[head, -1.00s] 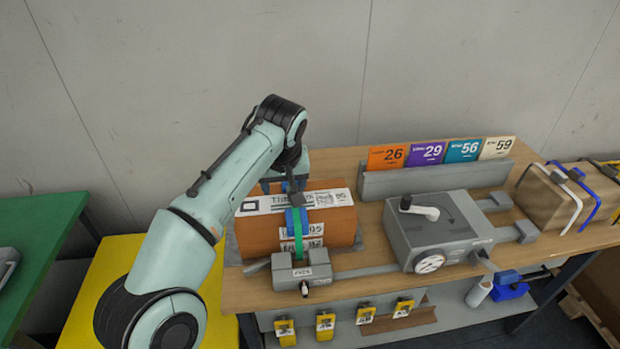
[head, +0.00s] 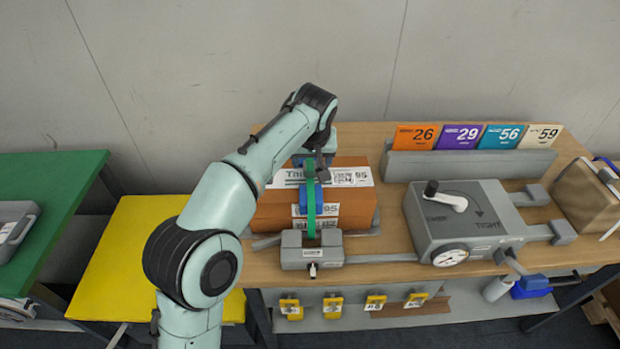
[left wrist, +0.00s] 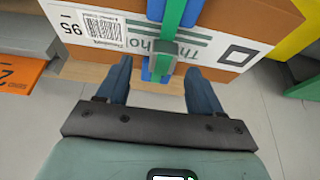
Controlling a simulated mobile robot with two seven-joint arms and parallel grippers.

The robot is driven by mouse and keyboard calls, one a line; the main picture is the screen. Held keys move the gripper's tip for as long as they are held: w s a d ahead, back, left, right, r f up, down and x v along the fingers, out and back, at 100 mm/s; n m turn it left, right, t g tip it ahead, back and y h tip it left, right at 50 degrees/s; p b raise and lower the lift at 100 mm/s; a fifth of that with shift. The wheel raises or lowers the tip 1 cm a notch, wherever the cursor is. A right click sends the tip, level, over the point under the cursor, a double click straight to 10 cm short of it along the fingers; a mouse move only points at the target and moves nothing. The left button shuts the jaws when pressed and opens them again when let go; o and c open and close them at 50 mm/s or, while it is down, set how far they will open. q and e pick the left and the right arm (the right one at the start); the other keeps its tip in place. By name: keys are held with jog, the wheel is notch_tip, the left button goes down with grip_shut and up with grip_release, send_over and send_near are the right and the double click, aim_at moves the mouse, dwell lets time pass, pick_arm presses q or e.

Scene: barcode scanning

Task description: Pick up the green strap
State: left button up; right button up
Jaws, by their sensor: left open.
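The green strap (head: 311,208) runs over the top and down the front of an orange-brown box (head: 355,212) with white labels, across blue pads (head: 308,203). In the left wrist view the strap (left wrist: 173,18) crosses the box's label. My left gripper (head: 316,158) is over the top of the box at the strap. In the left wrist view my left gripper (left wrist: 160,75) is open, with one finger on each side of the strap and a gap on both sides. My right gripper is not in view.
A grey clamp block (head: 312,250) stands in front of the box. A grey machine (head: 465,220) with a crank is to the right. Numbered cards (head: 478,136) stand in a rack behind it. A yellow table (head: 120,255) and a green table (head: 60,200) are at left.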

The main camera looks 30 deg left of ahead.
aim_at(310, 165)
pick_arm(q)
jog(key=x, duration=0.5)
jog(key=shift+a+r+b, duration=0.1)
jog(key=shift+a+b, duration=0.1)
jog(key=shift+b, duration=0.2)
jog(key=shift+s, duration=0.1)
jog(key=c, duration=1.1)
jog(key=shift+r, duration=0.1)
jog(key=shift+r, duration=0.15)
